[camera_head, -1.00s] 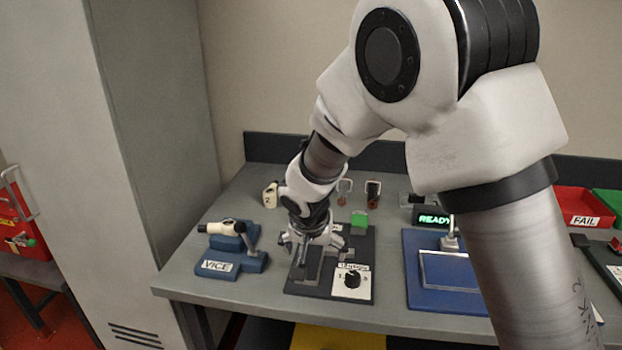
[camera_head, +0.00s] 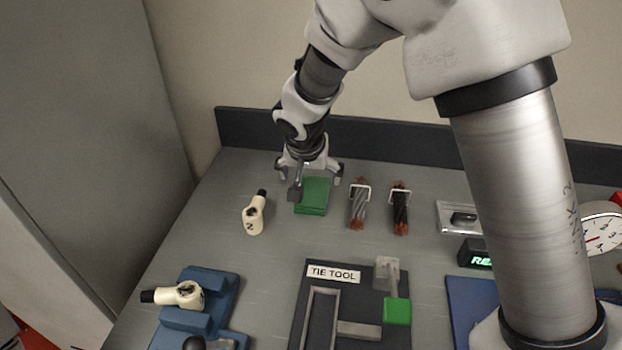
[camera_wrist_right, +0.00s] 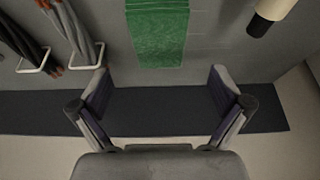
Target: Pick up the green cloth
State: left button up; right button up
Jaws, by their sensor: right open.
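The green cloth (camera_head: 313,197) is a folded rectangular pad lying flat on the grey bench, towards the back. My right gripper (camera_head: 309,178) is over the back end of the cloth in the head view. In the right wrist view the gripper (camera_wrist_right: 162,98) is open and empty, and the cloth (camera_wrist_right: 158,35) lies ahead of the gap between its fingers. I cannot tell whether the fingertips touch the bench. My left gripper is not in view.
A dark back ledge (camera_head: 250,133) runs behind. The tie tool board (camera_head: 345,310) and blue vice (camera_head: 205,305) are in front.

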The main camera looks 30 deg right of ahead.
aim_at(313, 191)
jog(key=shift+s+f, duration=0.1)
jog(key=shift+f, duration=0.8)
jog(key=x, duration=0.5)
jog(key=shift+w+d, duration=0.25)
jog(key=shift+w, duration=0.1)
jog(key=shift+s+a+r, duration=0.1)
jog(key=shift+s+r, duration=0.1)
jog(key=shift+r, duration=0.05)
jog(key=shift+c, duration=0.7)
jog(key=c, duration=1.1)
